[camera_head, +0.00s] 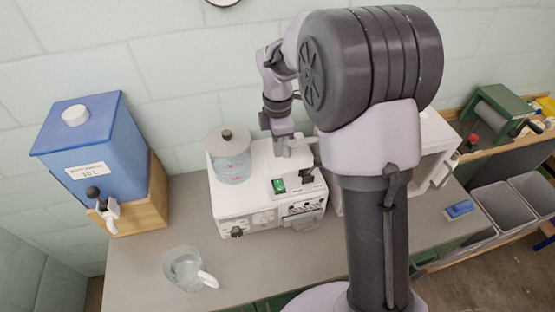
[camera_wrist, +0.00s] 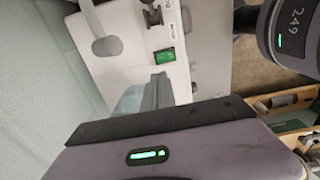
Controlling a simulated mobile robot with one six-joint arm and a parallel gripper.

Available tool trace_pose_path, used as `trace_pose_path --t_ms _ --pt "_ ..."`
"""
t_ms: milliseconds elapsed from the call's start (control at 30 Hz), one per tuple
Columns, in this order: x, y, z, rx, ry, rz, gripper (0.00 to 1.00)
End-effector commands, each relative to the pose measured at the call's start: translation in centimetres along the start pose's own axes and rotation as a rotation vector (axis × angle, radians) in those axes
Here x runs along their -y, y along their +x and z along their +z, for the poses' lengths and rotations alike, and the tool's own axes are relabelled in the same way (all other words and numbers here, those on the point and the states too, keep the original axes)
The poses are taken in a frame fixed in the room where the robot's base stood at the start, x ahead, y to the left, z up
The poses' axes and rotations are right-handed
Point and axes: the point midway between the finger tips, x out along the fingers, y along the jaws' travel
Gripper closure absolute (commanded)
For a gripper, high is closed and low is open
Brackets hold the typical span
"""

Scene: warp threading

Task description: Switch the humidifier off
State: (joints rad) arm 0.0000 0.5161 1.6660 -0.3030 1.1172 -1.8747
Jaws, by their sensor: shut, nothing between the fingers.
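The humidifier is a white box (camera_head: 262,205) on the grey table, with a clear tank (camera_head: 231,168) with a grey knob on its left. A green rocker switch (camera_head: 278,185) is on its top near the front edge; it also shows green in the wrist view (camera_wrist: 163,57). Which way the rocker is tipped is too small to tell. My gripper (camera_head: 284,153) is shut and empty, above the box and behind the switch. In the wrist view the grey fingers (camera_wrist: 153,92) point toward the switch, apart from it as far as I can tell.
A black part (camera_head: 307,175) stands right of the switch. A blue water tank (camera_head: 88,145) on a wooden stand is at the left. A clear jug (camera_head: 184,268) stands front left. A white open-sided box (camera_head: 436,150) stands right, partly behind my arm. A blue brush-like object (camera_head: 459,209) lies near the right edge.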

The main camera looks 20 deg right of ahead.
Motion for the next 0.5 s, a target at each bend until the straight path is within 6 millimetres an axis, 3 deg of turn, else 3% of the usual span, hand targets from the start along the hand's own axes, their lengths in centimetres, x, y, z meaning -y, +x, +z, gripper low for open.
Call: trace_pose_path --t_ms 300,500 --pt "0.1 7.3 0.0 0.0 0.0 -0.004 1.0" --pt "0.1 10.8 0.0 0.0 0.001 -0.003 1.0"
